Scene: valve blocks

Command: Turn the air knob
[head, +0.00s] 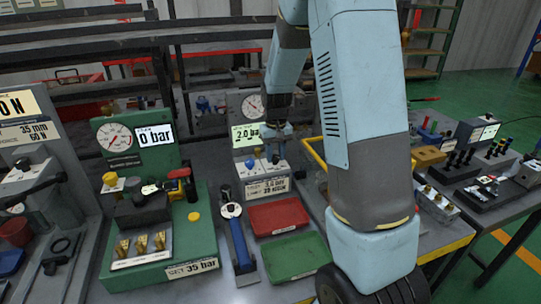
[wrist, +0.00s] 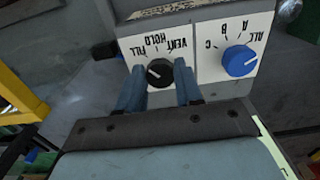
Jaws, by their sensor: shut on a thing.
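In the wrist view a black knob (wrist: 160,72) with a white pointer mark sits on a white panel labelled FILL, HOLD and VENT, seen upside down. The mark's exact setting is hard to read. My gripper (wrist: 160,90) is shut on the black knob, one blue-grey finger on each side. In the head view my gripper (head: 277,142) reaches down to the grey block with the 2.0 bar display (head: 247,134), and its fingers partly cover the black knob. A round gauge (head: 253,104) is behind.
A blue knob (wrist: 240,61) marked A, B, C, ALL is close beside the black one. A green block (head: 160,235) with a 0 bar display stands left. Red (head: 277,229) and green (head: 294,277) trays and a blue-handled tool (head: 239,244) lie in front.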

